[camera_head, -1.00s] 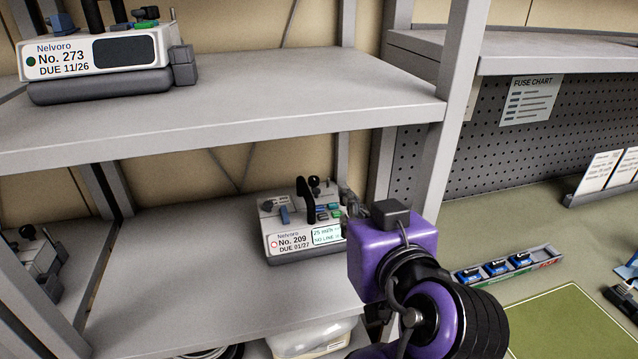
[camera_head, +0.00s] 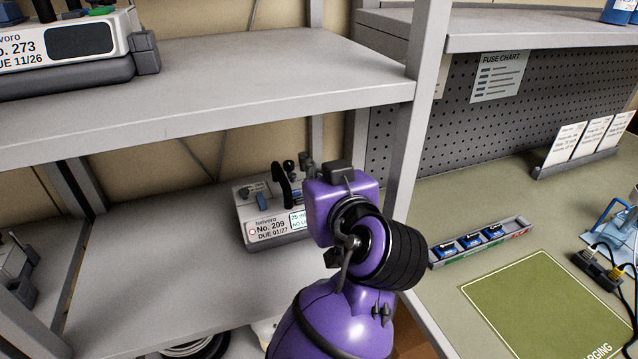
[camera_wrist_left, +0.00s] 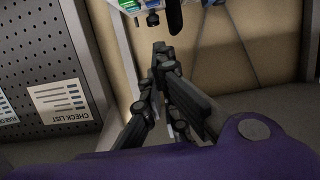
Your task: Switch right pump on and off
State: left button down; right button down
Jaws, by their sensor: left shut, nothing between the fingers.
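The right pump, No. 209 (camera_head: 262,228), stands on the lower shelf. It is a white box with a grey base, a red ring mark on its front label and a lit display (camera_head: 299,220) partly hidden by my arm. A black lever, a blue part and knobs stand on its top. My left gripper (camera_head: 304,160) is at the pump's right rear, mostly hidden behind my purple wrist. In the left wrist view the fingers (camera_wrist_left: 160,48) are together and empty, apart from the pump's coloured top parts (camera_wrist_left: 135,5) at the upper edge. My right gripper is out of view.
Pump No. 273 (camera_head: 65,50) stands on the upper shelf (camera_head: 230,75). Another device (camera_head: 14,262) is at the far left. A shelf post (camera_head: 418,110) rises right of my arm. The bench beyond holds a blue-block strip (camera_head: 481,241) and a green mat (camera_head: 545,310).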

aim_at(300, 201)
pick_arm(q)
jog(key=w+f, duration=0.1)
jog(key=w, duration=0.1)
jog(key=w+a+f, duration=0.1)
jog(key=w+f, duration=0.1)
jog(key=shift+a+f, duration=0.2)
jog(key=shift+f, duration=0.05)
jog(key=shift+s+f, duration=0.15)
jog(key=shift+f, duration=0.45)
jog(key=shift+d+f, duration=0.1)
jog(key=shift+f, duration=0.05)
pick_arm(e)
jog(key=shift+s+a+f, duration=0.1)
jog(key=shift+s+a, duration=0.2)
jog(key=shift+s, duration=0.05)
pick_arm(q)
jog(key=shift+f, duration=0.1)
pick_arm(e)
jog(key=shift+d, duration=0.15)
